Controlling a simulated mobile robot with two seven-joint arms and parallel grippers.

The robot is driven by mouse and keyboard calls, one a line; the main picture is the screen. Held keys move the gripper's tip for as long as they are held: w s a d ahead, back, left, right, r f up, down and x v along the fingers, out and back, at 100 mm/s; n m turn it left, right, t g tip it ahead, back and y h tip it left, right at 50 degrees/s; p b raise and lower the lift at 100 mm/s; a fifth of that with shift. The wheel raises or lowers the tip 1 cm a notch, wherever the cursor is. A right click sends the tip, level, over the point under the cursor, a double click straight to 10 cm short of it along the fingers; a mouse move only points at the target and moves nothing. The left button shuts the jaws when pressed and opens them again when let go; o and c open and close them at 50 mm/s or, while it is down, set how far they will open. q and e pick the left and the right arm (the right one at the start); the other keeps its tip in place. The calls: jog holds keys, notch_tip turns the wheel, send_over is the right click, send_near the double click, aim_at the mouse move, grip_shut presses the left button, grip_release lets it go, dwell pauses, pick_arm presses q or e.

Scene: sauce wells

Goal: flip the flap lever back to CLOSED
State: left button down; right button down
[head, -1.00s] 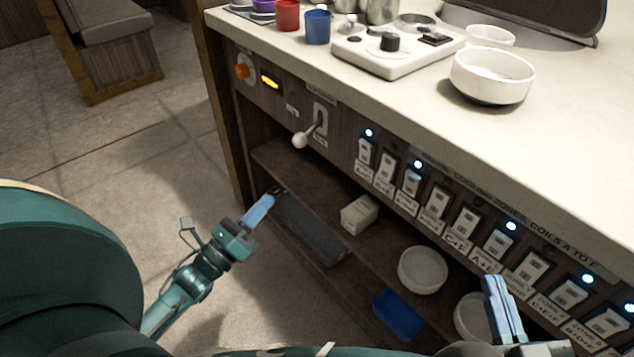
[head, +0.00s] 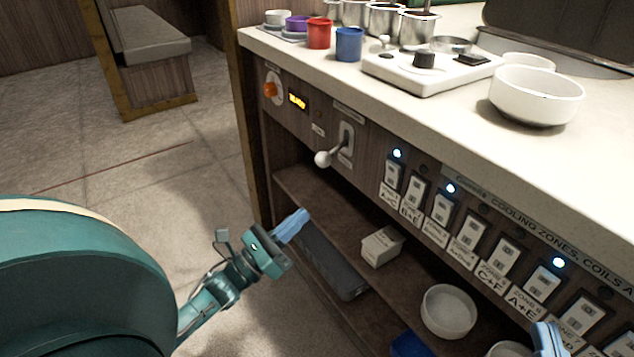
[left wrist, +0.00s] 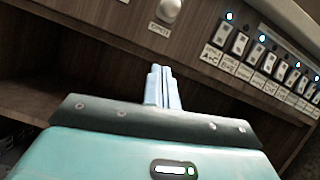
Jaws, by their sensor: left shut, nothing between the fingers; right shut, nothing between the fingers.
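The flap lever (head: 334,153) sticks out of the front panel of the counter, with a white ball knob on its end. Its slotted plate (head: 347,143) has small labels that I cannot read. My right gripper (head: 545,340) is shut at the bottom right edge, partly cut off, far from the lever.
A row of rocker switches (head: 443,208) with some blue lights runs right of the lever. An orange knob (head: 271,90) and lit display (head: 298,99) sit to its left. Below, the shelf (head: 300,185) holds a small box (head: 382,247) and a white bowl (head: 448,311). Cups and bowls stand on the counter (head: 450,110).

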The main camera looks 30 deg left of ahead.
aim_at(331, 153)
pick_arm(q)
jog(key=w+d+r+b, duration=0.1)
jog(key=w+r, duration=0.4)
jog(key=r, duration=0.1)
jog(key=shift+w+r, duration=0.35)
jog(key=shift+r, duration=0.05)
pick_arm(e)
jog(key=shift+w+d+r+n+t+y, duration=0.1)
jog(key=shift+w+r+n+t+y, duration=0.15)
jog(key=shift+r+n+y, duration=0.3)
jog(key=shift+w+d+r+n+t+y, duration=0.15)
jog(key=shift+r+n+t+y, duration=0.15)
jog(key=shift+r, duration=0.45)
pick_arm(q)
jog(key=shift+r, duration=0.1)
pick_arm(e)
jog(key=shift+a+r, duration=0.1)
